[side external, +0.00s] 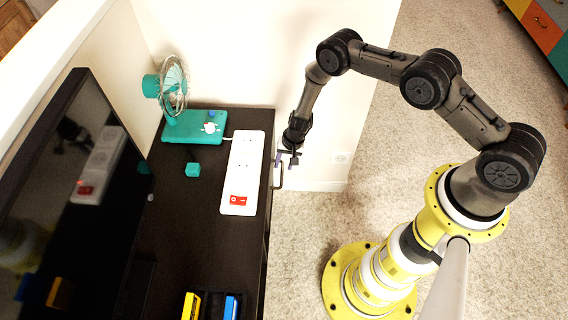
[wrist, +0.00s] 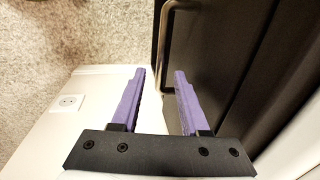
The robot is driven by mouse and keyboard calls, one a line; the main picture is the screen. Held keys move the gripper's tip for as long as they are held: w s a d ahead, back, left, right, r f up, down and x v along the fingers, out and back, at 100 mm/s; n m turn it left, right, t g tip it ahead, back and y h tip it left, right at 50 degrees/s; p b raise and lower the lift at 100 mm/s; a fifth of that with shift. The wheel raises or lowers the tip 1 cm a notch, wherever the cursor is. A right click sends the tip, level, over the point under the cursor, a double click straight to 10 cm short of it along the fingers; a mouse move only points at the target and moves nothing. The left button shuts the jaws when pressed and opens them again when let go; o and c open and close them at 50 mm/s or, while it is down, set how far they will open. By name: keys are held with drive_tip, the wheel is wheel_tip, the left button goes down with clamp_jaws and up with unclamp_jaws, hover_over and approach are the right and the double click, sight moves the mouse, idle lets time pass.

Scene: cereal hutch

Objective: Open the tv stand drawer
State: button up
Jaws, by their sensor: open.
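The dark brown tv stand (side external: 190,235) runs along the left in the side external view. Its drawer front (wrist: 215,40) shows as a dark panel in the wrist view, with no clear gap around it. A metal bar handle (wrist: 163,38) curves out from the panel; in the side view the handle (side external: 279,180) sticks out past the stand's front edge. My gripper (side external: 288,160) is by the handle, pointing down. In the wrist view its purple fingers (wrist: 160,72) are apart and empty, with the handle just beyond their tips. Contact cannot be told.
A white wall (side external: 320,140) with an outlet stands close behind my gripper. Carpet (side external: 310,235) in front is clear.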

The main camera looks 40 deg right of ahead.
drive_tip(key=shift+f, duration=0.25)
clamp_jaws()
idle(1.4)
